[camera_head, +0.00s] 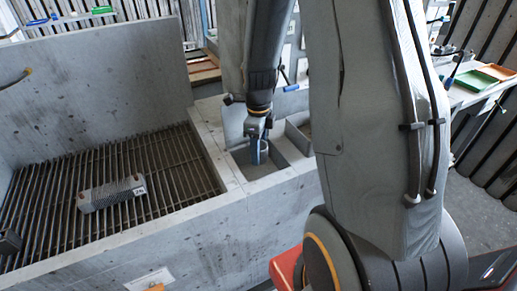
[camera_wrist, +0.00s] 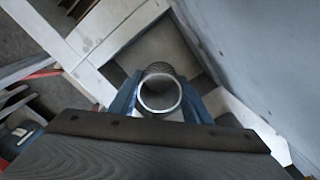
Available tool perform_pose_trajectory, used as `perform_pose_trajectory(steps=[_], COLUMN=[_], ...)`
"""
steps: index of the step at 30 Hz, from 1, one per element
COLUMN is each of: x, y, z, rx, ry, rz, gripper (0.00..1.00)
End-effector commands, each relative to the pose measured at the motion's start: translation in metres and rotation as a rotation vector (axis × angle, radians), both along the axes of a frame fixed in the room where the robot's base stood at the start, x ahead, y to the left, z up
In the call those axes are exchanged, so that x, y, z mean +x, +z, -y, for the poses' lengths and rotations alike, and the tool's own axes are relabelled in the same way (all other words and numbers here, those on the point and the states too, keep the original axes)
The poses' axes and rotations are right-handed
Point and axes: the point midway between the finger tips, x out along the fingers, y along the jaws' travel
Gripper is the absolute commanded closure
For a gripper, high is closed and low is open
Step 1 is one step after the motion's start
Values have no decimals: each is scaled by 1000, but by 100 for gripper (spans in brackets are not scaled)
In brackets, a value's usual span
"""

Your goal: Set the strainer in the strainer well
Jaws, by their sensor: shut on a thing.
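The strainer (camera_wrist: 160,92) is a mesh cylinder with a pale round rim. In the wrist view it stands end-on between the two blue fingers of my gripper (camera_wrist: 160,98), which is shut on it. In the head view my gripper (camera_head: 259,146) points down over a square well (camera_head: 278,149) in the concrete block, with the strainer at its tip. The well also shows in the wrist view (camera_wrist: 165,50), its corner beyond the strainer. The strainer's lower end is hidden, so I cannot tell whether it touches the well floor.
A grey ribbed block with a white label (camera_head: 112,193) lies on a metal bar grate (camera_head: 60,177) at the left. A concrete wall (camera_head: 95,65) rises behind the grate. Coloured trays (camera_head: 478,79) sit on a bench at right.

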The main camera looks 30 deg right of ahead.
Motion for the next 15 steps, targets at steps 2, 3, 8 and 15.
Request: perform_pose_trajectory(steps=[2,3,8,15], x=[0,0,0,0], y=[-3,-4,-9,-17], z=[0,0,0,0], rx=[0,0,0,0], ry=[0,0,0,0], rz=[0,0,-1,-1], gripper=[82,82,82,82])
